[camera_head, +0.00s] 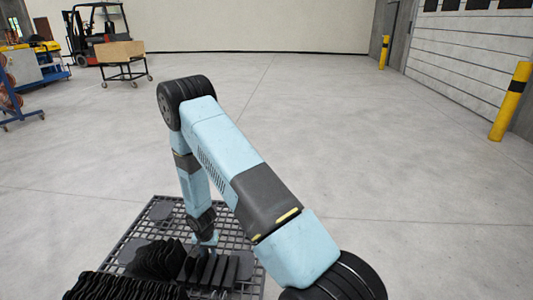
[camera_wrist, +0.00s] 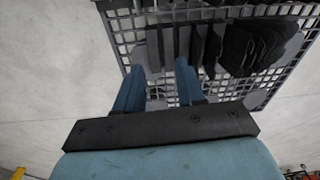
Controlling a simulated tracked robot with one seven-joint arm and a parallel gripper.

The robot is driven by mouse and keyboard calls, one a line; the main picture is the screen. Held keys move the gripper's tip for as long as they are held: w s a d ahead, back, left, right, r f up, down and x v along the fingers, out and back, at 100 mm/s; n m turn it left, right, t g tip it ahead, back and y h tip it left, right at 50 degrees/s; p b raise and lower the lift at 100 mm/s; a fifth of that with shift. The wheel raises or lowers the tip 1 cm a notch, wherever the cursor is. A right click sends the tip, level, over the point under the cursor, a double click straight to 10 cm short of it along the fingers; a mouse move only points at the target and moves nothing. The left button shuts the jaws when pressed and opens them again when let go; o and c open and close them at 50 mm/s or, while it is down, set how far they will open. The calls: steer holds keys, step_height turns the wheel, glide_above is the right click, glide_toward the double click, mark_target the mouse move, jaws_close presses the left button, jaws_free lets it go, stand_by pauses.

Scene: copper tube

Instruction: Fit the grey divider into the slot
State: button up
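A dark grid-like crate or rack (camera_head: 130,232) stands on the floor below my arm, and it also shows in the wrist view (camera_wrist: 118,38). Several upright dark grey plates (camera_head: 230,272) stand in a spaced row in it; they show at the top of the wrist view (camera_wrist: 184,42). I cannot tell which one is the grey divider, and its slot is not clear. My gripper (camera_wrist: 160,65) has two blue fingers spread apart, pointing toward the row, with nothing visible held between them. In the head view my gripper (camera_head: 205,240) is small and partly merges with the plates.
A bunch of leaning black plates (camera_head: 158,258) stands left of the spaced row, with another black stack (camera_head: 118,286) at the front. Open concrete floor surrounds the rack.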

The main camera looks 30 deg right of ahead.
steer(key=s+d+r+n+t, duration=0.1)
steer(key=d+r, duration=0.1)
steer(key=r, duration=1.1)
steer(key=s+d+r, duration=0.1)
steer(key=d+r, duration=0.1)
steer(key=r, duration=1)
steer(key=s+d+r+n+t, duration=0.1)
steer(key=d+r, duration=0.2)
steer(key=r, duration=1)
steer(key=s+d+r+n+t, duration=0.1)
steer(key=s+d+r+n, duration=0.15)
steer(key=s+r, duration=1.35)
steer(key=s, duration=0.4)
steer(key=s+r+n+t, duration=0.1)
steer(key=s+r, duration=0.3)
steer(key=s, duration=0.4)
steer(key=shift+d+r, duration=0.2)
steer(key=shift+d, duration=0.1)
steer(key=shift+s, duration=0.15)
